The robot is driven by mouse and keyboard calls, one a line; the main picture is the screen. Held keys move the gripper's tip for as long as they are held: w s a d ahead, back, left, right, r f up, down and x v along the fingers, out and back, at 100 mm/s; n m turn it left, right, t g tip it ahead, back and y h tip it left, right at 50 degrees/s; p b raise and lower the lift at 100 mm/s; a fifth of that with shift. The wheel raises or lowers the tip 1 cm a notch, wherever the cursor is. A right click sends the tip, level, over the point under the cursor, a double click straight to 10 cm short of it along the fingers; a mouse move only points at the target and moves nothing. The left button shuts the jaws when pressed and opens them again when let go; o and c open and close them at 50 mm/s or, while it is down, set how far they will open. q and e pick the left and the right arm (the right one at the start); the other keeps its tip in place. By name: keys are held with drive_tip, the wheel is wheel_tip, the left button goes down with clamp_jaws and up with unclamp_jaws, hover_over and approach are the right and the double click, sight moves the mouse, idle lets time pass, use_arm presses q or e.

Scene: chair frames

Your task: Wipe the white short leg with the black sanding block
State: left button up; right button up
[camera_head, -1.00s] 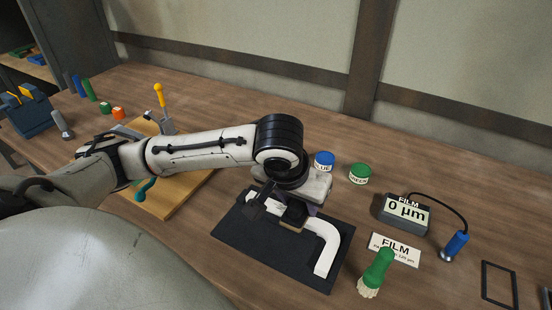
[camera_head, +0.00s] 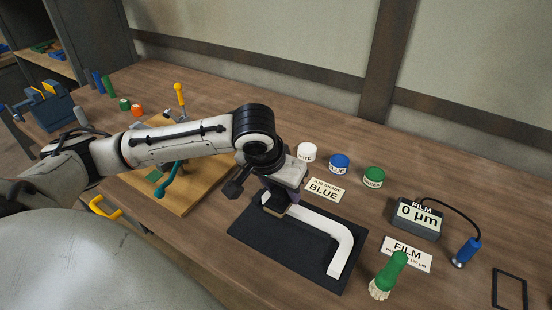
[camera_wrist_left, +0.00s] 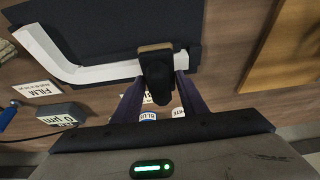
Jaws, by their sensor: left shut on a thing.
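The white short leg (camera_head: 325,228), a bent white bar, lies on a black mat (camera_head: 290,250). My left gripper (camera_head: 274,202) is over the leg's far-left end, pointing down. It is shut on the black sanding block, which is mostly hidden in the head view. In the left wrist view the block (camera_wrist_left: 156,68) sits between my two fingers, with its tan edge across the white leg (camera_wrist_left: 105,72) near the end away from the bend. The block appears to touch the leg. My right gripper is in neither view.
White (camera_head: 306,152), blue (camera_head: 338,163) and green (camera_head: 373,177) pots stand behind the mat, near a BLUE card (camera_head: 325,190). A film gauge (camera_head: 415,218) and green brush (camera_head: 390,270) are at right. A wooden board (camera_head: 190,195) lies left of the mat.

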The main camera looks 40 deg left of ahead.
use_arm(q)
wheel_tip(320, 180, up, 3)
drive_tip(key=shift+d+r, duration=0.15)
drive_tip(key=shift+r, duration=2.4)
